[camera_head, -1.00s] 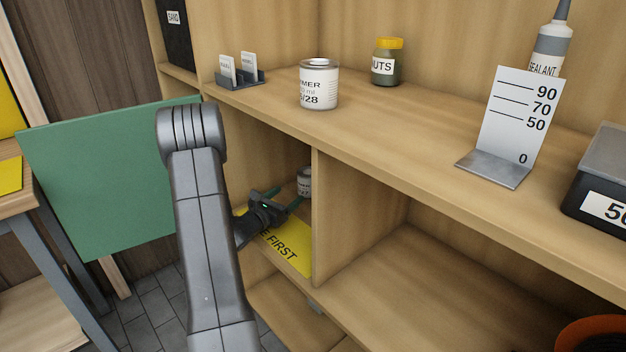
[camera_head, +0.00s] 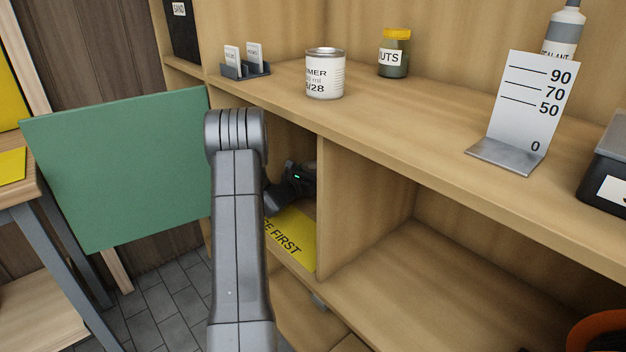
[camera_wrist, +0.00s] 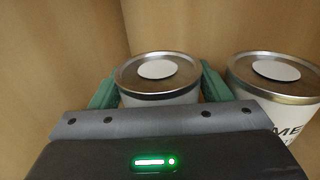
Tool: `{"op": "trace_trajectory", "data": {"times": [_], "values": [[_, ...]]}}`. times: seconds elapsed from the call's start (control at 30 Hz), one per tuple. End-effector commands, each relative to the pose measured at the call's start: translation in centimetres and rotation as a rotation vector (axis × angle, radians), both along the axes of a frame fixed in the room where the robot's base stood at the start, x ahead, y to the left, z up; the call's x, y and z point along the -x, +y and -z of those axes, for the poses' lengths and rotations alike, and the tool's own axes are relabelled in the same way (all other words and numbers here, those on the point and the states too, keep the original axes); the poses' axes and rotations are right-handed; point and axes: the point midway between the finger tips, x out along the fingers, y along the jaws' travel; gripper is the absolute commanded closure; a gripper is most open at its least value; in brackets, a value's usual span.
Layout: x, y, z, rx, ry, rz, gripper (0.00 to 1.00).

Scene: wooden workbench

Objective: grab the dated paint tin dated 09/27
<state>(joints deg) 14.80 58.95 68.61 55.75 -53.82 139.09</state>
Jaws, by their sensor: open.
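My gripper (camera_head: 298,180) is inside the lower left cubby of the shelf unit. In the wrist view its two green fingers are open on either side of a silver-lidded tin (camera_wrist: 158,72) with a white lid dot. I cannot tell whether the fingers touch it. A second such tin (camera_wrist: 275,75) stands just to the right, outside the fingers, with "ME" partly showing on its white label. No date can be read on either cubby tin. Another white-labelled tin (camera_head: 325,75) stands on the upper shelf; its date ends in "/28".
A yellow mat (camera_head: 293,238) ending in "FIRST" lies on the cubby floor. A wooden divider (camera_head: 340,215) bounds the cubby on the right. A green panel (camera_head: 120,170) stands at left. The upper shelf holds a jar (camera_head: 394,58) and a marked gauge (camera_head: 522,105).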

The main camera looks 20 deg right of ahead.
Motion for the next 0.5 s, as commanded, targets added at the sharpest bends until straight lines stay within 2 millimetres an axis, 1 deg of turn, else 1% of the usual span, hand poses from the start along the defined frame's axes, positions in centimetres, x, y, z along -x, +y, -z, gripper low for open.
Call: {"op": "trace_trajectory", "data": {"times": [0.17, 0.2, 0.27, 0.3, 0.37, 0.4, 0.5], "values": [[-0.02, 0.0, -0.02, 0.0, 0.0, -0.001, 0.29], [-0.02, 0.01, -0.02, 0.0, 0.0, -0.001, 0.33], [-0.03, 0.02, -0.02, 0.0, 0.0, -0.001, 0.45], [-0.02, 0.02, -0.02, 0.0, 0.0, -0.001, 0.53], [-0.02, 0.02, -0.02, 0.0, 0.0, -0.001, 0.65], [-0.03, 0.02, -0.13, 0.002, -0.001, 0.0, 0.69], [-0.03, 0.02, -0.13, 0.002, -0.001, 0.0, 0.69]]}}
